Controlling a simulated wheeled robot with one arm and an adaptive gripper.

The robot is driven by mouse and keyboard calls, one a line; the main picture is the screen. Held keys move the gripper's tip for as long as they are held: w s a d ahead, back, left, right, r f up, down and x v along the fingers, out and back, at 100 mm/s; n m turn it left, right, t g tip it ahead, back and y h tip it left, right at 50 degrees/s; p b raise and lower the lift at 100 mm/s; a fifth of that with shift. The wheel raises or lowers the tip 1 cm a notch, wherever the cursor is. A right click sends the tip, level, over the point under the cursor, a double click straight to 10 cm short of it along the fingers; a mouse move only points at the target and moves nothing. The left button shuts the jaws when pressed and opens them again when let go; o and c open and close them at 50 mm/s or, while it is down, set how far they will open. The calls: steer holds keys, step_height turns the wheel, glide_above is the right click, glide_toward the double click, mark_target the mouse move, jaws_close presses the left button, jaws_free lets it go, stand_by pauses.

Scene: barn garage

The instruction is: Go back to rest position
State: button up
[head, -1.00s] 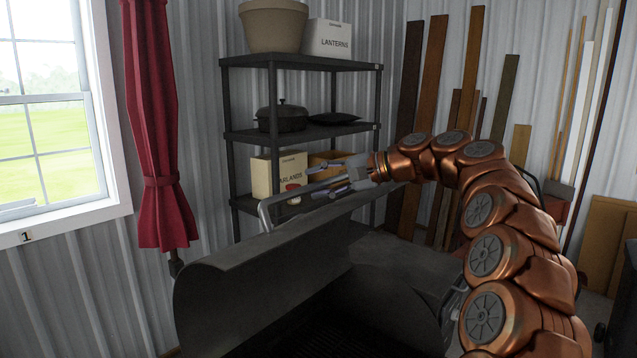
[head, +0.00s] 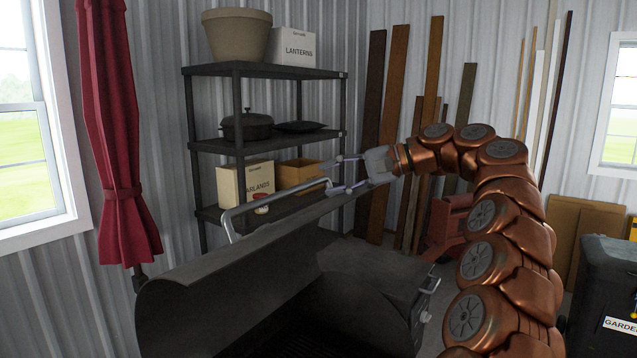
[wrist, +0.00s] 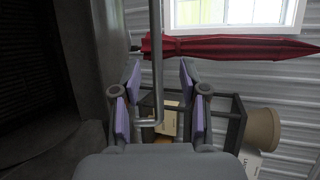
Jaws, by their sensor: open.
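My gripper (head: 342,174) is open at the end of my copper-coloured arm, above the raised lid of a dark grill (head: 230,258). The grill's bent metal handle (head: 270,199) runs along the lid's upper edge, and its right end is close to my fingers. In the wrist view, my two fingers with purple pads (wrist: 160,105) stand wide apart. The handle (wrist: 157,65) passes between them in the picture. I cannot tell whether a finger touches it. The grill lid also fills the left side of the wrist view (wrist: 90,65).
A black shelf (head: 262,70) behind the grill holds a pot, boxes and a pan. Wooden planks (head: 384,140) lean on the back wall. A dark bin (head: 607,285) stands at the right.

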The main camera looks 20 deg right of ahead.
mark_target(291, 189)
steer(key=shift+s+d+r, duration=0.15)
steer(key=shift+s+d, duration=0.05)
steer(key=shift+d, duration=0.15)
steer(key=shift+a, duration=0.1)
steer(key=x, duration=1.2)
stand_by(0.5)
